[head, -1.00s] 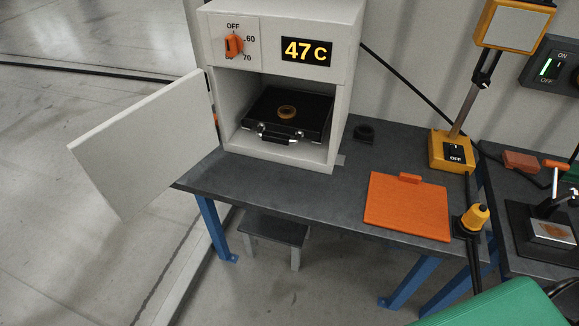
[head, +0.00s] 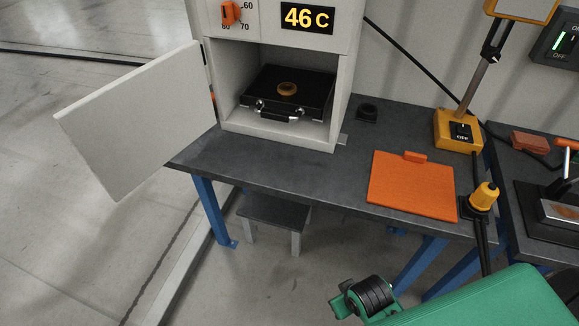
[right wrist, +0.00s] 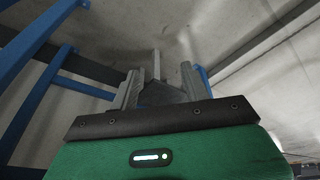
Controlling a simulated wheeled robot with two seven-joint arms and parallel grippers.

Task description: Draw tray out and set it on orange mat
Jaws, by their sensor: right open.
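The black tray (head: 300,82) sits inside the white oven (head: 228,90), whose door (head: 140,120) stands open to the left. The tray has a dark front handle (head: 277,114) with silver fittings, and a brass-coloured ring (head: 287,88) lies on it. The orange mat (head: 412,185) lies bare on the dark bench, right of the oven. My right gripper (right wrist: 160,88) shows in the right wrist view, fingers apart, with nothing held between them. In the head view only green and black parts of my right arm show, at the bottom right. My left gripper is out of view.
The oven display reads 46 C. A yellow lamp stand (head: 459,132) is behind the mat, and a yellow-topped tool (head: 484,196) stands at its right edge. The bench (head: 300,165) is clear before the oven. A stool (head: 272,210) is below.

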